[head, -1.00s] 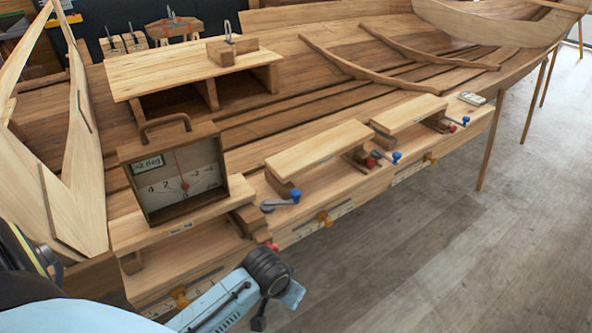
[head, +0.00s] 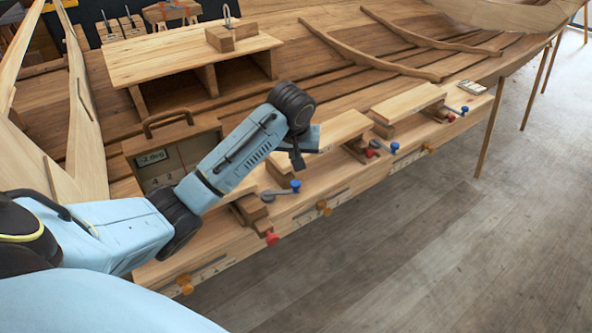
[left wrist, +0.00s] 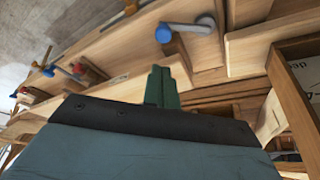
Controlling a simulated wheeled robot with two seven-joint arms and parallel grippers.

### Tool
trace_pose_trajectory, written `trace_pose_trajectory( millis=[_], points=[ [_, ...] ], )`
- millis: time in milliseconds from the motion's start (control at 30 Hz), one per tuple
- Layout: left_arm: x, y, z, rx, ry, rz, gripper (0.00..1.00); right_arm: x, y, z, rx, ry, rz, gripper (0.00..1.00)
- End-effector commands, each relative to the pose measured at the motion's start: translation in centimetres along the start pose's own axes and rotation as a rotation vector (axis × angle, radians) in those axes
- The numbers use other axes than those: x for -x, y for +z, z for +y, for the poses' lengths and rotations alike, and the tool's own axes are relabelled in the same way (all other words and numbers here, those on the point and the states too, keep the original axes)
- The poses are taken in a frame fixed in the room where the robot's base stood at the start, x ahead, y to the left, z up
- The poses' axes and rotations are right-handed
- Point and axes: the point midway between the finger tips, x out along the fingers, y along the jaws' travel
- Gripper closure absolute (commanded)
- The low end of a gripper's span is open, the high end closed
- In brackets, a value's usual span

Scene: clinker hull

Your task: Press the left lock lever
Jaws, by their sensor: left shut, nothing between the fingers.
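The left lock lever (head: 272,195), a grey arm with a blue knob (head: 295,186), is on the front ledge of the hull. It also shows near the top of the left wrist view (left wrist: 190,28), its knob towards the left. My left gripper (head: 298,162) hangs just above and behind the knob in the head view. In the left wrist view its green fingers (left wrist: 162,88) are together and empty, with the lever beyond their tips. I see a gap to the knob there and cannot tell contact. My right gripper is not in view.
A wooden gauge box (head: 160,158) stands left, partly hidden by my left arm. Red knobs (head: 272,238) and orange knobs (head: 323,208) stick out along the front edge. More blue-knobbed levers (head: 394,148) sit to the right. The floor in front is clear.

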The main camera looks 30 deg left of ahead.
Motion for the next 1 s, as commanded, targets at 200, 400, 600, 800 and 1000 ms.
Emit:
trace_pose_trajectory(
  millis=[200,400,600,800,1000],
  points=[
    [0.3,-0.6,-0.2,0.019,-0.005,-0.001,1.00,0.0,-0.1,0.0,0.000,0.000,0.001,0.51],
    [0.2,-0.6,-0.1,0.018,-0.005,0.000,1.00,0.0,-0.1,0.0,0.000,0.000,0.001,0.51],
    [-1.7,-0.6,-0.2,0.017,-0.006,-0.003,1.00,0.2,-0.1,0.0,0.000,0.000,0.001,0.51],
    [-5.5,-0.6,-0.2,0.017,-0.006,-0.003,1.00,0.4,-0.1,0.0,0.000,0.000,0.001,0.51],
    [-8.3,-0.6,-0.2,0.018,-0.005,-0.001,1.00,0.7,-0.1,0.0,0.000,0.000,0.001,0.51]
  ],
)
